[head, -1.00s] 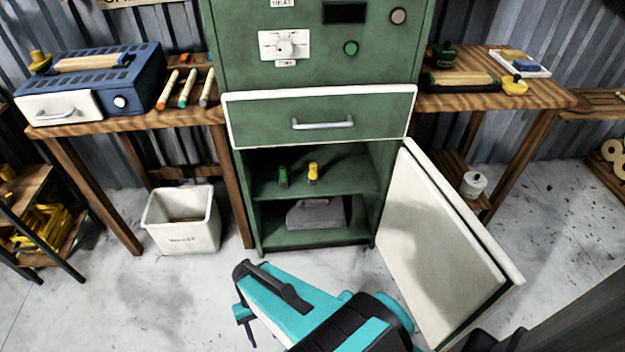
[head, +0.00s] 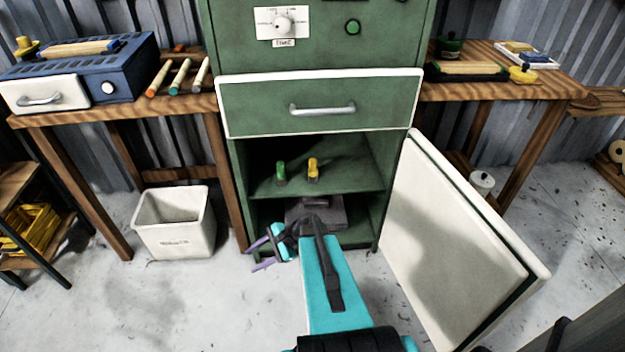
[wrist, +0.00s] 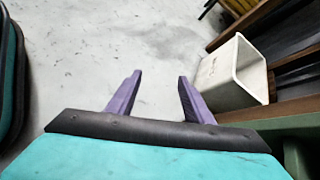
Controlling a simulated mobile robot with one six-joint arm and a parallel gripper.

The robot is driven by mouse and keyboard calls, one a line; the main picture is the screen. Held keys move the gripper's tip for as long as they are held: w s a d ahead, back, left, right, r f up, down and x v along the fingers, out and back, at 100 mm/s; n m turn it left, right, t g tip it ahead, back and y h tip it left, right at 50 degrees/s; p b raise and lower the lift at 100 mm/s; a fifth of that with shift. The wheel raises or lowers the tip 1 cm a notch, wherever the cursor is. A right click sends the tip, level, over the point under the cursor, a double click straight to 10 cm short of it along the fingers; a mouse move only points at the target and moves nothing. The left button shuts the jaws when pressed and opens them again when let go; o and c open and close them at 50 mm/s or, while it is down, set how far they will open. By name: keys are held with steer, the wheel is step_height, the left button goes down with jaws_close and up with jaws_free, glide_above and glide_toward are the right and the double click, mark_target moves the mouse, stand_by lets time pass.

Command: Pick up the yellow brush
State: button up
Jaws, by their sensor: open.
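A yellow brush (head: 313,170) stands on the upper shelf inside the open green cabinet (head: 330,183). A green item of similar shape (head: 281,173) stands just left of it. My gripper (head: 262,254) is in front of the cabinet's lower left, below the shelf and apart from the brush. In the wrist view its two purple fingers (wrist: 153,95) are spread, with only floor between them. The brush does not show in the wrist view.
The cabinet door (head: 450,240) hangs open to the right. A grey box-like item (head: 330,215) sits on the lower shelf, partly behind my arm. A white bin (head: 172,240) stands on the floor to the left, also in the wrist view (wrist: 232,75). A closed drawer (head: 320,107) is above the shelves.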

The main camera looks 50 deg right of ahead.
steer(key=w+d+r+m+t+h+b, duration=0.1)
steer(key=d+m+t, duration=0.1)
steer(key=d, duration=0.3)
steer(key=w+d+r+m+t+b, duration=0.2)
steer(key=d, duration=0.4)
steer(key=m+t+h+b, duration=0.6)
steer(key=m+t, duration=0.2)
steer(key=m, duration=0.3)
glide_toward(313, 170)
steer(key=s+d+r, duration=0.1)
steer(key=s+r, duration=0.1)
steer(key=s, duration=0.1)
steer(key=shift+w+f, duration=0.1)
steer(key=shift+f, duration=0.15)
steer(key=shift+w, duration=0.15)
steer(key=shift+w+a+b, duration=0.2)
steer(key=shift+w+b, duration=0.35)
steer(key=shift+w, duration=3.65)
